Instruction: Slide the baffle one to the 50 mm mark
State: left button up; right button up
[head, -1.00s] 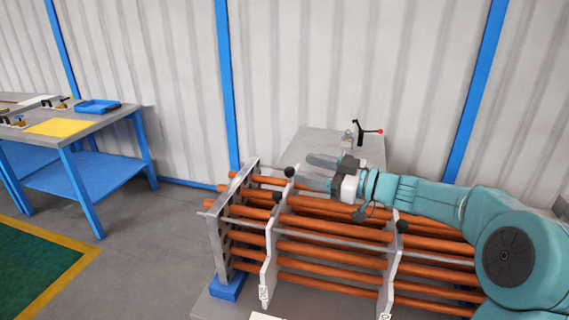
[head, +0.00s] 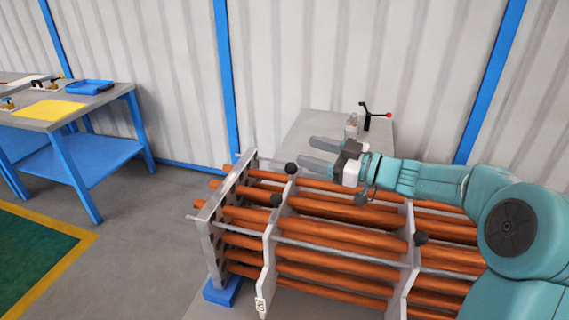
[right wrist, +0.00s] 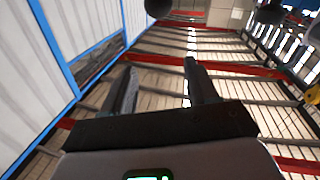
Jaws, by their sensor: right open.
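A pale baffle plate (head: 269,254) stands upright across the orange tubes (head: 335,236), near the grey end frame (head: 215,245). It carries black knobs, one at its far top corner (head: 291,168) and one nearer (head: 276,199). Its small label is too small to read, so I cannot tell whether it is baffle one. A second baffle (head: 408,262) stands further right. My right gripper (head: 310,153) is open and empty, fingers pointing left, above the tubes and just right of the far knob. In the right wrist view a dark knob (right wrist: 158,8) shows beyond the open fingers (right wrist: 160,72). No 50 mm mark is readable.
A grey table (head: 310,128) behind the tubes holds a small bottle (head: 352,126) and a red-tipped lever (head: 376,116). A blue workbench (head: 70,145) stands at left with a blue tray (head: 89,87) and yellow sheet (head: 48,110). The floor between is clear.

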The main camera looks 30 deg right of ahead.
aim_at(287, 167)
notch_tip(287, 167, down, 6)
jog(key=w+f, duration=0.1)
jog(key=x, duration=0.4)
jog(key=r+p+x, duration=0.1)
jog(key=x, duration=0.1)
jog(key=shift+a, duration=0.2)
jog(key=shift+w+a, duration=0.2)
jog(key=shift+w, duration=0.1)
